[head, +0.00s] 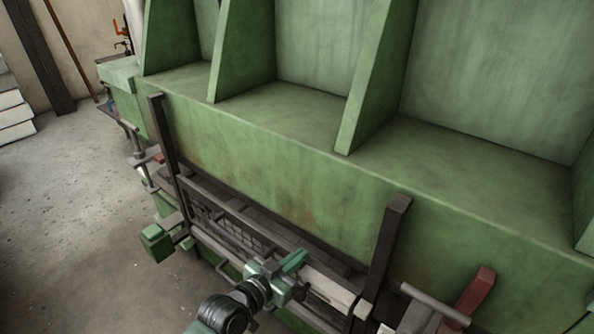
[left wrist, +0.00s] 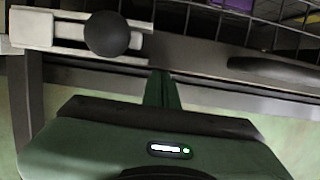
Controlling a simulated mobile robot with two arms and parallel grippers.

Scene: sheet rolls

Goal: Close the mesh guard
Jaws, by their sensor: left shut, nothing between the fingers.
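The mesh guard (head: 236,232) is a dark wire grid in a frame, low on the front of the green machine between two dark posts. In the left wrist view its wires (left wrist: 243,27) cross the top right. A pale bar with a round black knob (left wrist: 107,34) lies at the upper left there. My left gripper (head: 296,259) is in front of the guard's right part and hides some of it. Its fingers are shut and empty, and their tip (left wrist: 162,82) shows below the knob, seemingly apart from it. I cannot tell how far the guard stands open. My right gripper is not in view.
The green machine body (head: 290,190) with upright ribs fills the upper right. Dark posts (head: 387,250) (head: 165,150) stick up at its front. A red-handled part (head: 474,293) is at the lower right. Open concrete floor (head: 70,190) lies to the left.

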